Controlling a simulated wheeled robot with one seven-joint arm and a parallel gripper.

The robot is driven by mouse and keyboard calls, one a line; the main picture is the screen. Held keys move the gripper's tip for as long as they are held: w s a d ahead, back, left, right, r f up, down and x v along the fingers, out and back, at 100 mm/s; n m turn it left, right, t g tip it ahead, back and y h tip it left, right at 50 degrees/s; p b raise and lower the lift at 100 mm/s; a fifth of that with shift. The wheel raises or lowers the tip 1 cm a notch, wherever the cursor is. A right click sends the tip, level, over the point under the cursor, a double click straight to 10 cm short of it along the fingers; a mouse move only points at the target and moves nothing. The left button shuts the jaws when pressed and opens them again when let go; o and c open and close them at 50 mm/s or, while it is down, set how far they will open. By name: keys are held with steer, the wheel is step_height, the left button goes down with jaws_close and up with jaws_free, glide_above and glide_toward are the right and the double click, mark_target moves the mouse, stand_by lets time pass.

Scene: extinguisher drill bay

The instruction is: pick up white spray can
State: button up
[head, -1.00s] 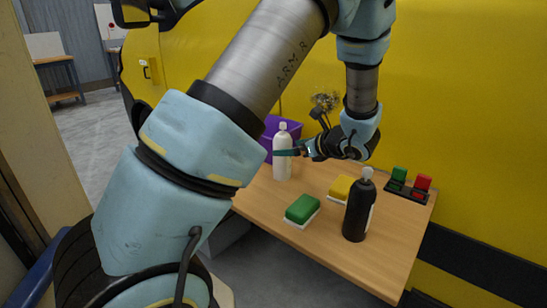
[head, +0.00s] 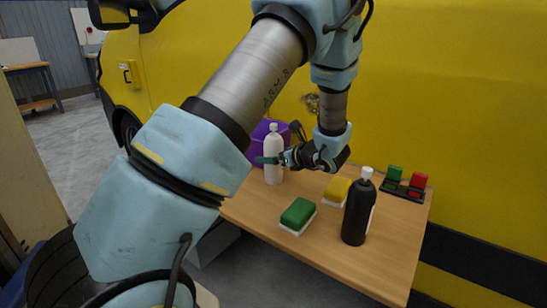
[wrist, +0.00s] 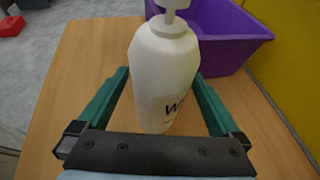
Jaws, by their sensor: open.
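The white spray can (head: 274,172) stands upright on the wooden table near its far left end. It has a white nozzle and dark lettering low on its side. In the wrist view the white spray can (wrist: 162,75) stands between the two green fingers of my gripper (wrist: 165,95). The fingers are open, one on each side, with a gap visible at the left. In the head view my gripper (head: 268,160) reaches the can from the right, and a finger crosses in front of its upper body.
A purple bin (head: 258,150) stands close behind the can. A green sponge (head: 298,213), a yellow sponge (head: 337,191), a black bottle (head: 357,212) and a small rack (head: 402,189) with green and red blocks share the wooden table (head: 300,250). A yellow vehicle (head: 450,100) borders the back.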

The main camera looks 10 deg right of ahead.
mark_target(268, 155)
steer(key=shift+p+x, duration=0.35)
steer(key=shift+x, duration=1.2)
steer(key=shift+c, duration=0.2)
jaws_close()
